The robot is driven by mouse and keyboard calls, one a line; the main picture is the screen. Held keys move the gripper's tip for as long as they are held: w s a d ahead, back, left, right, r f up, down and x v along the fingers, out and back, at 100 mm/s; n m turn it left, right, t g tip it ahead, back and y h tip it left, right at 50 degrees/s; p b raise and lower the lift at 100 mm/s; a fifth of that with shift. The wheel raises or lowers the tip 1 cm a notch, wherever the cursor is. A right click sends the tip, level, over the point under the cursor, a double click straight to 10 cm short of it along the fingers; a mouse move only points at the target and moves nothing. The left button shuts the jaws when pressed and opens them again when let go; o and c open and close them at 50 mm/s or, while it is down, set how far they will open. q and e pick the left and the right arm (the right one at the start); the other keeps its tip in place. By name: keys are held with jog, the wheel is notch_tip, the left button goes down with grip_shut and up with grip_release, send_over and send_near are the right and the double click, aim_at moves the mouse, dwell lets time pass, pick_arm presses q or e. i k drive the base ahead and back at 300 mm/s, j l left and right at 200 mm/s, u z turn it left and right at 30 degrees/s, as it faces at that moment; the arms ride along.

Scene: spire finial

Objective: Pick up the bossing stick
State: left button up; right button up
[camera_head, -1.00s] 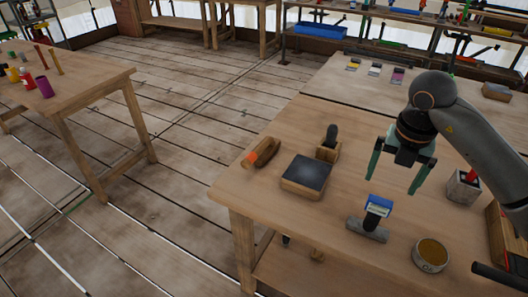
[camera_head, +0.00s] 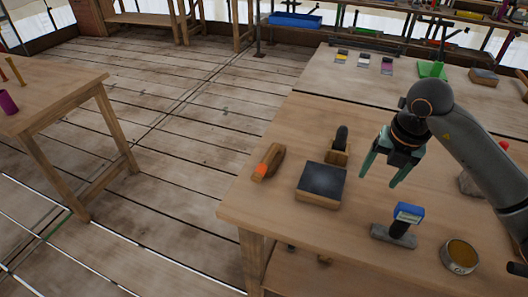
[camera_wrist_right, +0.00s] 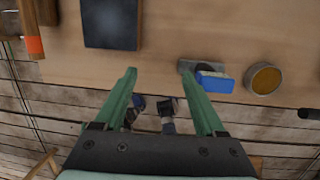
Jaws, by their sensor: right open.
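The likely bossing stick is a wooden tool with an orange-red end (camera_head: 269,161), lying near the left edge of the workbench (camera_head: 290,240). In the right wrist view its orange part (camera_wrist_right: 34,46) shows at the top left. My right gripper (camera_head: 377,181) is open and empty above the bench, to the right of the tool and apart from it. Its two green fingers (camera_wrist_right: 162,71) also show in the right wrist view with nothing between them. My left gripper is not in view.
A dark-topped block (camera_head: 321,183) lies between the tool and my right gripper. A wooden piece with a dark handle (camera_head: 340,143) stands behind the block. A blue-topped tool (camera_head: 408,213) and a round tin (camera_head: 460,255) are at the front right. Another table (camera_head: 50,85) stands left.

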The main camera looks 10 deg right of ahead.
aim_at(269, 162)
jog(key=i+j+z, duration=0.1)
jog(key=j, duration=0.25)
jog(key=i+j+z, duration=0.1)
jog(key=i+j, duration=0.3)
jog(key=j, duration=0.3)
jog(key=i+j+z, duration=0.15)
jog(key=j, duration=0.2)
jog(key=i+j+z, duration=0.1)
jog(key=j, duration=0.25)
